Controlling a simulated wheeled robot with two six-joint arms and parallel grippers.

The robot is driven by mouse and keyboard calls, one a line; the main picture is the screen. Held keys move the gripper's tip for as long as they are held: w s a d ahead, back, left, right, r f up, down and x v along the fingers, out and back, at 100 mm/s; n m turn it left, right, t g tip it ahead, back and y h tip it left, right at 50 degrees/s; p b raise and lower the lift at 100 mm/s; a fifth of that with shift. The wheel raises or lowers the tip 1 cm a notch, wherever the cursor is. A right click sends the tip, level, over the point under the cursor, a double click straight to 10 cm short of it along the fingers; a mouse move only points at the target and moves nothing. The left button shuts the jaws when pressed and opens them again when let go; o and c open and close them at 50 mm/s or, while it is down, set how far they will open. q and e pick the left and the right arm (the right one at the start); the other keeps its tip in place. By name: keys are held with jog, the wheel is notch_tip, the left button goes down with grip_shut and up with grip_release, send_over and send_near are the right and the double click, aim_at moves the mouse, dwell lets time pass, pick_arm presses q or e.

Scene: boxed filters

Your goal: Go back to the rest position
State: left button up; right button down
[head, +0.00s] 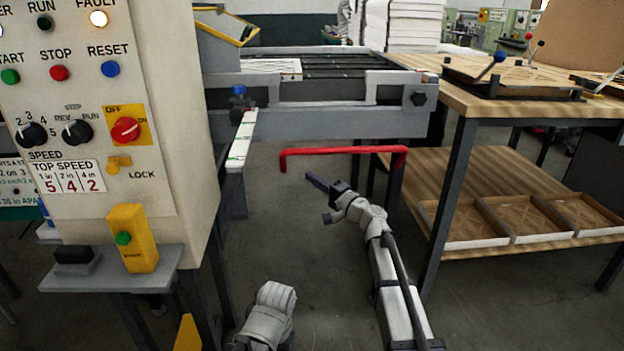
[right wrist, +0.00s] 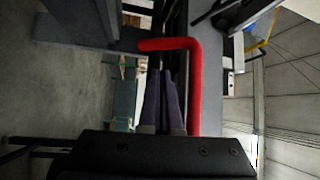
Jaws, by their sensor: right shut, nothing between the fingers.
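My right gripper (head: 314,180) is shut and empty, held out over the floor in the middle of the head view. Its two dark fingers lie close together in the right wrist view (right wrist: 163,90). A red bar (head: 345,150) with bent ends is just beyond and above the fingertips in the head view. The red bar (right wrist: 196,85) runs beside the fingers in the right wrist view, with a gap between it and them. Of my left arm only a pale link shows at the bottom of the head view; its gripper is out of sight.
A control panel (head: 90,190) with knobs and buttons stands close on the left. A grey machine frame (head: 320,122) is ahead. A wooden workbench (head: 500,104) with a lower shelf (head: 500,182) holding trays stands at right. Bare floor (head: 310,270) lies between.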

jog(key=s+a+f+n+g+h, duration=0.15)
jog(key=s+f+n+g, duration=0.3)
jog(key=s+f, duration=0.5)
jog(key=s+a+f+n+g+h, duration=0.1)
jog(key=s+f+n+g+h, duration=0.3)
jog(key=s+f, duration=0.5)
jog(key=s+d+f+g+h, duration=0.3)
jog(key=s+d+h, duration=0.1)
jog(key=s+d, duration=0.35)
jog(key=s+d+f+g+h, duration=0.35)
jog(key=s+d, duration=0.25)
jog(key=s, duration=0.3)
jog(key=s+a+r+n+h, duration=0.1)
jog(key=s+a+n, duration=0.35)
jog(key=a, duration=0.65)
pick_arm(q)
notch_tip(320, 180, up, 39)
jog(key=p, duration=3.9)
pick_arm(e)
notch_tip(320, 180, up, 38)
jog(key=s, duration=0.1)
jog(key=shift+m, duration=0.4)
pick_arm(q)
jog(key=shift+c, duration=0.3)
pick_arm(e)
jog(key=shift+a, duration=0.1)
